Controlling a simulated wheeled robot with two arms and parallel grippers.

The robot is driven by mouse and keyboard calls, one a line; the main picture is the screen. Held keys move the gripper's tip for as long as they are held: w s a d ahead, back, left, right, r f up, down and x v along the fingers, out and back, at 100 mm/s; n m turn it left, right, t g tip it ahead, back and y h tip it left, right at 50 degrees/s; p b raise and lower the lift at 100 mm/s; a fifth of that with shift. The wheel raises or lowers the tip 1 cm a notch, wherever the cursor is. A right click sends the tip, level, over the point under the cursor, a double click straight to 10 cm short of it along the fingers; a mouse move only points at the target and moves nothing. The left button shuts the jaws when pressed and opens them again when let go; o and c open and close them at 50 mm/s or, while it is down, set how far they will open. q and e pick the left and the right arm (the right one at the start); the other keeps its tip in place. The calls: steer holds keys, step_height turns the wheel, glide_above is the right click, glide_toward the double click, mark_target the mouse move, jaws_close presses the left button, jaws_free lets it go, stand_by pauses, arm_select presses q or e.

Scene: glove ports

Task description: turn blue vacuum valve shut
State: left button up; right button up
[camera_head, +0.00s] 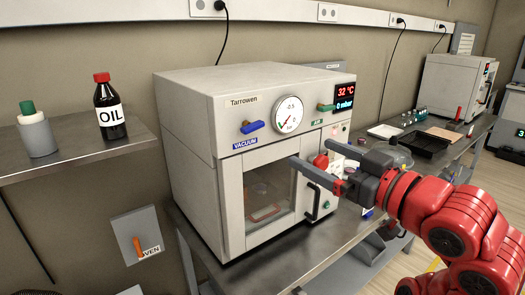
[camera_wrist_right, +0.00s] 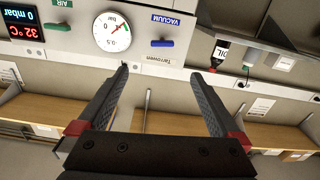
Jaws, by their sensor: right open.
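The blue vacuum valve handle (camera_head: 252,127) is on the upper front of the white vacuum oven (camera_head: 188,115), above the blue VACUUM label. It lies roughly horizontal. In the wrist view, which is upside down, the blue handle (camera_wrist_right: 162,43) shows between and beyond the fingertips, not touched. My right gripper (camera_head: 311,152) is open and empty in front of the oven, right of and lower than the handle in the head view. Its spread fingers also show in the wrist view (camera_wrist_right: 159,72). My left gripper is not in view.
A round gauge (camera_head: 291,113) and a green AIR valve handle (camera_head: 326,107) sit right of the blue handle. The display (camera_head: 345,98) reads 32 °C and 0 mbar. The glass door (camera_head: 269,192) is below. An oil bottle (camera_head: 109,107) stands on the left shelf (camera_head: 75,160).

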steer(key=n+p, duration=0.1)
steer(key=p, duration=0.3)
glide_toward(256, 127)
steer(key=p+x, duration=0.2)
steer(key=x, duration=0.6)
steer(key=shift+w+a, duration=0.2)
steer(key=shift+a, duration=0.1)
steer(key=c, duration=1.3)
steer(key=shift+m, duration=0.5)
steer(key=shift+c, duration=0.4)
steer(key=shift+m+b, duration=0.35)
steer(key=shift+m, duration=0.25)
steer(key=o, duration=1.4)
steer(key=shift+d, duration=0.1)
